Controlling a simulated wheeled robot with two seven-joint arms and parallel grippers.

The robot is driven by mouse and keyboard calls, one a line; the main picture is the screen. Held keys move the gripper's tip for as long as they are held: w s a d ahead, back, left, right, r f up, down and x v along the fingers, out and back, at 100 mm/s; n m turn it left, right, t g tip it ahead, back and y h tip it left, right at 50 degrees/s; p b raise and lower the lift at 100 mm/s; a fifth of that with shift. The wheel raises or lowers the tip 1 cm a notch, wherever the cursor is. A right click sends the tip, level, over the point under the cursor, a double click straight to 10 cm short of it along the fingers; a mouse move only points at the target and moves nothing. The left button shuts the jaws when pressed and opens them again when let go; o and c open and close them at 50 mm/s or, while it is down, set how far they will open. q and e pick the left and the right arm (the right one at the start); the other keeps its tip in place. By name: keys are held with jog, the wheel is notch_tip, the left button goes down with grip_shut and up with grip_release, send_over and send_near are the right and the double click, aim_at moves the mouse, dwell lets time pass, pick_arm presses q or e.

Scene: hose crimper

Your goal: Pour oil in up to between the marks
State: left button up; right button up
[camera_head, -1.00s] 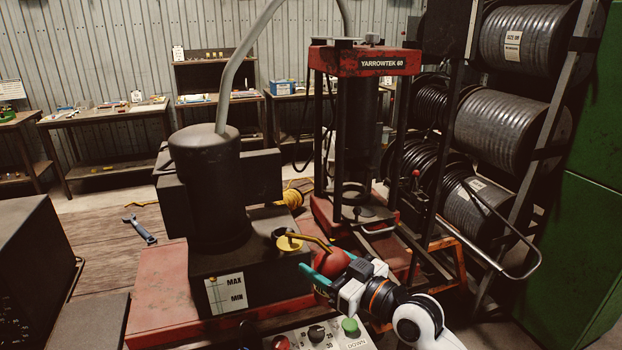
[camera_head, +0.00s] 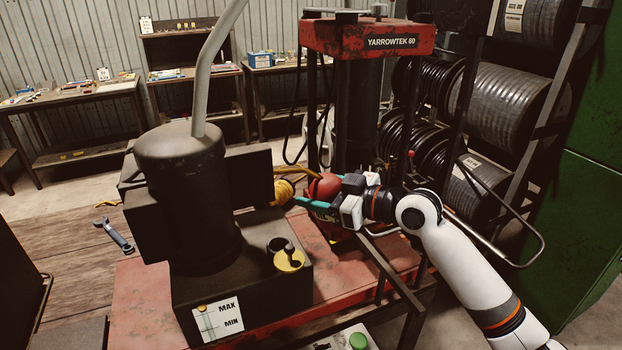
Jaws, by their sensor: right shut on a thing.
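My right gripper (camera_head: 309,203) is shut on a red oil can (camera_head: 325,186) with a thin brass-coloured spout pointing left. It holds the can above the red base, behind and right of the filler. The dark tank (camera_head: 190,290) has a small round filler opening (camera_head: 277,244) on top. A yellow cap (camera_head: 289,261) with a dark stem is beside the opening. The spout is apart from the opening. A white level gauge (camera_head: 218,319) marked MAX and MIN is on the tank's front; a small yellowish patch shows near MAX, but I cannot read the level surely. My left gripper is not in view.
The red press (camera_head: 368,39) marked YARROWTEK 60 stands behind the can. A dark motor (camera_head: 188,195) with a grey hose rises from the tank. Hose reels (camera_head: 505,110) and a green cabinet (camera_head: 590,240) are at right. A blue wrench (camera_head: 113,234) lies at left.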

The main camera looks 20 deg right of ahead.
jog(key=shift+d+f+n+g+h+p, duration=0.25)
jog(key=shift+d+n+g+h+p, duration=0.25)
jog(key=shift+d+n+h+p, duration=0.25)
jog(key=h+p, duration=0.1)
jog(key=f+n+g+p, duration=0.1)
jog(key=shift+w+d+f+h+p, duration=0.2)
jog(key=shift+d+h+p, duration=0.05)
jog(key=shift+h+p, duration=0.1)
jog(key=shift+f+n+p, duration=0.2)
jog(key=shift+n+p, duration=0.1)
jog(key=shift+n, duration=0.05)
jog(key=shift+d+f+h, duration=0.1)
jog(key=shift+f+h, duration=0.05)
jog(key=shift+h, duration=0.15)
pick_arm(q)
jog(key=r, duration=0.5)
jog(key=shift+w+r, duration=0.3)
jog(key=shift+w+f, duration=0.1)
